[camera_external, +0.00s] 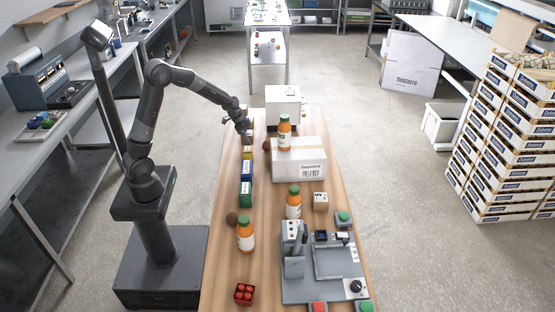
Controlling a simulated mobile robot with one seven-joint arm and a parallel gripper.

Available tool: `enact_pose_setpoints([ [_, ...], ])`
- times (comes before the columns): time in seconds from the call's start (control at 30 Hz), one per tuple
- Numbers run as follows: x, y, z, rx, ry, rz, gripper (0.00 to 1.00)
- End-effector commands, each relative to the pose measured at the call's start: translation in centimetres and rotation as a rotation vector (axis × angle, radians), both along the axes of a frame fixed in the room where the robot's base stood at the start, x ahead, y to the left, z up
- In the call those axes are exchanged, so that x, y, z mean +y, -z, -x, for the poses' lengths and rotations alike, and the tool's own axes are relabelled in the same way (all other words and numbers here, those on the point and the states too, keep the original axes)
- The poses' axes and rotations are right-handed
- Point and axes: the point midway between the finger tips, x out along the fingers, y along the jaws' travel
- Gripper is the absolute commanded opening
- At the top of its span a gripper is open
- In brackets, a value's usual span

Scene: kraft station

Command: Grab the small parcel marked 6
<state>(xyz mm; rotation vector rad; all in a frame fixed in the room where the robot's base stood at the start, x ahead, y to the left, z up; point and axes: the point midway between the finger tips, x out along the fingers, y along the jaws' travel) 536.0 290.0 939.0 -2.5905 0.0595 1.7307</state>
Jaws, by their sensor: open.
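My arm reaches over the left side of the wooden table (222,262). My gripper (247,136) points down at the far end of a row of small boxes and is open. In that row are a yellow box (247,153), a blue box (246,169) and a green box (245,194). A small brown parcel (320,202) with a dark mark on top sits right of the middle. The marks are too small to read, so I cannot tell which parcel bears the 6. The fingertips partly hide what lies beneath them.
A large white carton (299,166) carries an orange bottle (284,134). Two more bottles, one at the middle (293,203) and one nearer (245,236), stand on the table. A grey device (325,262) fills the near right. A white box (283,106) stands at the far end.

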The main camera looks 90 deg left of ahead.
Motion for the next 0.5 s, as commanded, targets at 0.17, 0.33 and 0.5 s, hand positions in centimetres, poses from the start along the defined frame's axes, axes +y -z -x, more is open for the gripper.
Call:
enact_pose_setpoints([
  [0.17,0.00,0.36,-0.18,-0.001,0.000,-0.001,0.80],
  [0.33,-0.01,0.32,-0.17,-0.001,0.000,-0.001,0.75],
  [0.5,-0.01,0.31,-0.16,-0.001,0.000,-0.001,0.61],
])
